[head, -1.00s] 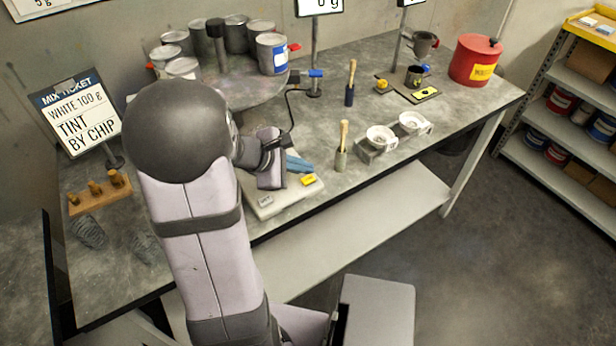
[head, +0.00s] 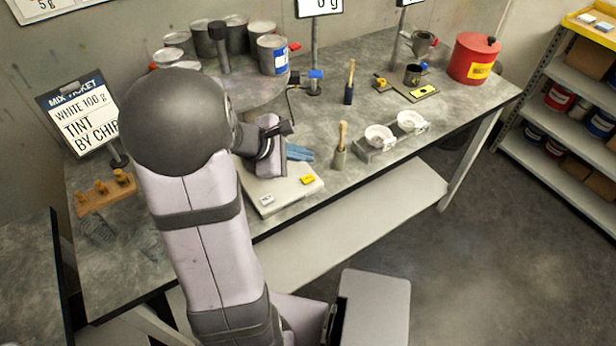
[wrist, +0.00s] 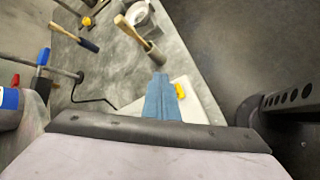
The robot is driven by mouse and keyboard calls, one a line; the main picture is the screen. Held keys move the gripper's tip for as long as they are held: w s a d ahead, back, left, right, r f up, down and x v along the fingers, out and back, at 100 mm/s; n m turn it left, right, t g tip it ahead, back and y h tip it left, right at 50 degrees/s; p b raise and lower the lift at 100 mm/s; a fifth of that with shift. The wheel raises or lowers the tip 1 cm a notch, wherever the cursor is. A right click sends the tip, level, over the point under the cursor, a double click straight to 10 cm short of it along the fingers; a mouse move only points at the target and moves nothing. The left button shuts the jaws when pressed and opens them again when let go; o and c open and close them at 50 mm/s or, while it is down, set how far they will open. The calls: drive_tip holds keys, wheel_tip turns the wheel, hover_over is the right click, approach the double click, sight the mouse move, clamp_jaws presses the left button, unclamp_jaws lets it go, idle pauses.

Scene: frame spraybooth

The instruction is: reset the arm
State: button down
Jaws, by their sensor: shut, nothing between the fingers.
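My gripper (head: 300,153) shows as a pair of blue fingers at the end of my arm. They are closed together with nothing between them, above the far side of a pale flat board (head: 285,203). In the wrist view the blue fingers (wrist: 161,98) point away from the camera over the same board, apart from the brush beyond. My arm covers part of the bench and of the board's left side in the head view.
A brush in a holder (head: 340,158) stands right of my gripper, with two white bowls on a stand (head: 362,147) beyond. A ticket sign (head: 80,115) and wooden peg rack (head: 105,192) are left. A red can (head: 474,60) stands far right.

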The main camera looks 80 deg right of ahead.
idle(0.3)
drive_tip(key=shift+f+m, duration=0.1)
drive_tip(key=shift+m, duration=0.2)
drive_tip(key=a+f+m+t+y, duration=0.1)
drive_tip(key=a+f+m+y, duration=0.5)
drive_tip(key=a, duration=0.6)
drive_tip(key=w+a+n+t, duration=0.1)
drive_tip(key=w+a, duration=0.5)
drive_tip(key=a, duration=0.4)
drive_tip(key=w+a+n+t, duration=0.2)
drive_tip(key=w+a, duration=0.5)
drive_tip(key=a, duration=0.3)
drive_tip(key=w+a+r+n+t+y, duration=0.1)
drive_tip(key=w+a+n, duration=0.1)
drive_tip(key=w+a, duration=0.5)
drive_tip(key=a, duration=0.4)
drive_tip(key=shift+t, duration=0.4)
drive_tip(key=c, duration=2.5)
unclamp_jaws()
drive_tip(key=shift+r, duration=0.1)
